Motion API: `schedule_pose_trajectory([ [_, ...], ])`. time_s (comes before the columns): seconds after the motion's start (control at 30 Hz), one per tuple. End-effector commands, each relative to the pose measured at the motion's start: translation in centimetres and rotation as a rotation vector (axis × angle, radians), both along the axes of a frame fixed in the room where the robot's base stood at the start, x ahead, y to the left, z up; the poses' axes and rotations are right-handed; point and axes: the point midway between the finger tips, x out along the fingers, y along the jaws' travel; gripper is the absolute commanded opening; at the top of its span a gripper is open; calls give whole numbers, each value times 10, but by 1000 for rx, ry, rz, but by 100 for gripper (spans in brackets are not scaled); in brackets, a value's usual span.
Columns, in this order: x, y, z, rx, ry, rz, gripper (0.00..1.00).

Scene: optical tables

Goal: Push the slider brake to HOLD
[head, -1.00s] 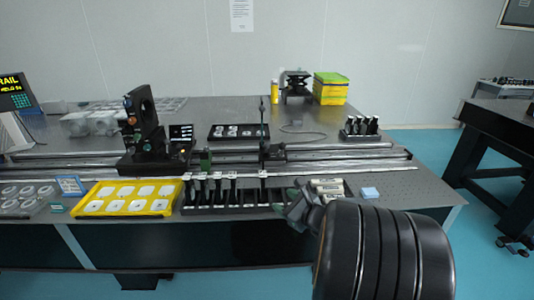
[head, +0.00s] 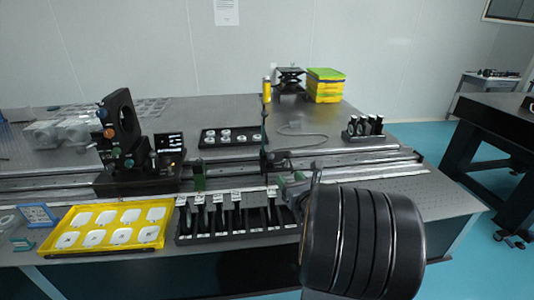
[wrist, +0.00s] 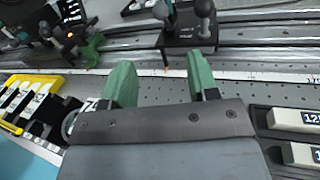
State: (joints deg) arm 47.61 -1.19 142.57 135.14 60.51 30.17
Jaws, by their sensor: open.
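The slider (head: 276,158) is a dark carriage on the long metal rail, with a thin upright post. In the wrist view the slider (wrist: 190,38) shows small dark levers with rounded knobs and a red pointer over the scale strip. I cannot tell which lever is the brake, and no HOLD mark is legible. My gripper (wrist: 160,78) is open and empty, with green fingers pointing toward the slider. In the head view my gripper (head: 290,184) is just in front of the rail, near the slider, partly hidden by my dark arm.
A black rack (head: 240,228) of upright holders and a yellow tray (head: 75,243) of white pieces line the front edge. A dark optical instrument (head: 125,140) stands on the rail to the left. White labelled blocks (wrist: 298,120) lie right of my gripper.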

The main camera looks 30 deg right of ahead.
Motion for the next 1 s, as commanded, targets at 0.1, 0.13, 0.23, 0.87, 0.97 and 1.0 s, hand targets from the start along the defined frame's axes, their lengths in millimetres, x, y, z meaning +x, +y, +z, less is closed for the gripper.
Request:
schedule_pose_trajectory([
  [0.1, 10, -3, -1, 1, 0, -3, 54],
  [0.13, 14, -5, -1, 1, 0, -3, 54],
  [0.23, 30, -10, -1, 1, 0, -9, 54],
  [0.87, 123, -30, 0, -1, 1, -14, 54],
  [0.97, 128, -30, -1, 0, 1, -14, 54],
  [1.0, 129, -30, 0, 0, 0, -14, 54],
])
